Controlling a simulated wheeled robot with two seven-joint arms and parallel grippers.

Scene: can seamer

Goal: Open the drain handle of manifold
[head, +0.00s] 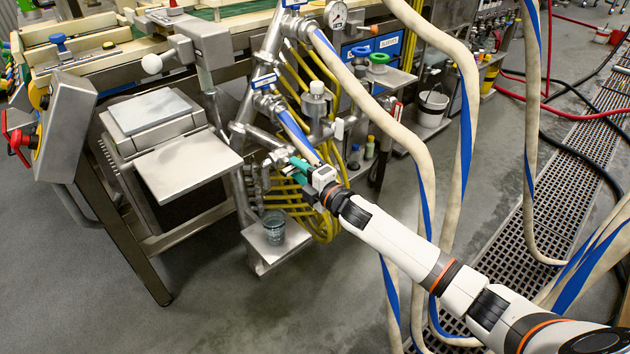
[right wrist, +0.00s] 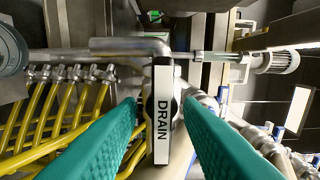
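The drain handle (right wrist: 163,110) is a flat white-faced lever marked DRAIN, in the middle of the right wrist view, lengthwise up and down the picture. My right gripper (right wrist: 161,108) is open, with one teal finger on each side of the handle and visible gaps between. In the head view my right gripper (head: 300,168) is at the manifold (head: 243,125), a set of steel pipes with valves and yellow hoses. There the drain handle cannot be made out near the gripper. My left gripper is not in view.
Thick beige hoses (head: 430,170) with blue stripes hang close to my right arm. A steel machine with a flat plate (head: 187,165) stands left. The floor in front is clear.

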